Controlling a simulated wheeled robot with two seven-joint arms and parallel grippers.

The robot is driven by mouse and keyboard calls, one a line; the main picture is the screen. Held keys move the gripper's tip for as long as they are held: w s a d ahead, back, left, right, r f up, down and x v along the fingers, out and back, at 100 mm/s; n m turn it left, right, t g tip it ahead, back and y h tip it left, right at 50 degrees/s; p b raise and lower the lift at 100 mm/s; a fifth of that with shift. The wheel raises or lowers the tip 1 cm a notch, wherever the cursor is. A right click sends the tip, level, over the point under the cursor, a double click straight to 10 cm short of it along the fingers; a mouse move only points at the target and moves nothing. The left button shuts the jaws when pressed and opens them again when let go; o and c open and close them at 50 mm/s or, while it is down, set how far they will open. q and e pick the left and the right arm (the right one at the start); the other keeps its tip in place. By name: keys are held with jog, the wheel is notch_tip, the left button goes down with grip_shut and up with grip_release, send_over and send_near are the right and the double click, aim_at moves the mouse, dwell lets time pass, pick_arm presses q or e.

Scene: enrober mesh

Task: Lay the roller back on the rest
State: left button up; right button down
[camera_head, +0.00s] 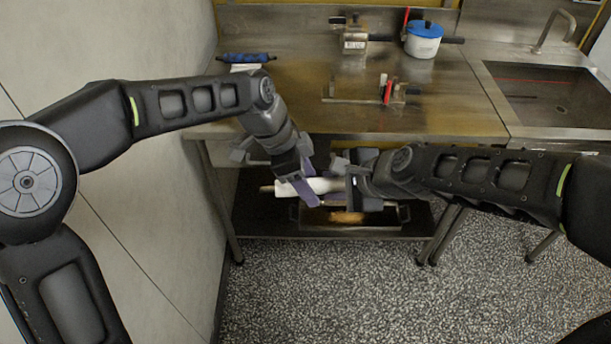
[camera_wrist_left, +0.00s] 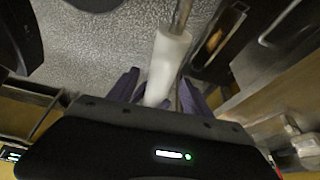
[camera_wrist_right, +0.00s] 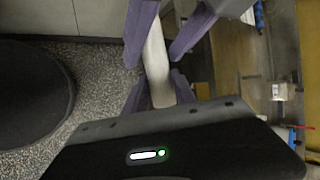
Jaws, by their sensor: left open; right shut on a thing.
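The white roller (camera_head: 318,186), with a thin handle at its end, is held in the air in front of the table. My right gripper (camera_head: 352,183) is shut on it near its right part. My left gripper (camera_head: 298,184) is open near its left part; in the left wrist view the roller (camera_wrist_left: 166,66) runs between the spread purple fingers. The right wrist view shows the roller (camera_wrist_right: 157,65) between the right fingers, with the left gripper's fingers farther along it. I cannot tell for certain which thing is the rest; a low metal fixture (camera_head: 345,98) stands on the table.
The steel table (camera_head: 300,105) carries a blue roller-like thing (camera_head: 245,57) at back left, a metal box (camera_head: 355,42) and a blue-lidded pot (camera_head: 423,40) at the back. A sink (camera_head: 550,95) is at right. A metal tray (camera_head: 382,228) sits on the lower shelf.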

pick_arm(q)
grip_shut()
dwell(0.5)
pick_arm(e)
jog(key=c, duration=0.9)
grip_release()
jog(key=shift+c, duration=0.2)
jog(key=w+d+f+m+t+h, duration=0.1)
jog(key=w+d+f+m+h, duration=0.1)
jog(key=d+m, duration=0.2)
jog(key=w+d+f+m+t+h, duration=0.1)
jog(key=w+d+f+m+h, duration=0.1)
jog(key=d, duration=0.8)
jog(key=shift+w+d+f+m+h, duration=0.3)
jog(key=shift+f+m+h, duration=0.35)
jog(key=shift+m, duration=0.25)
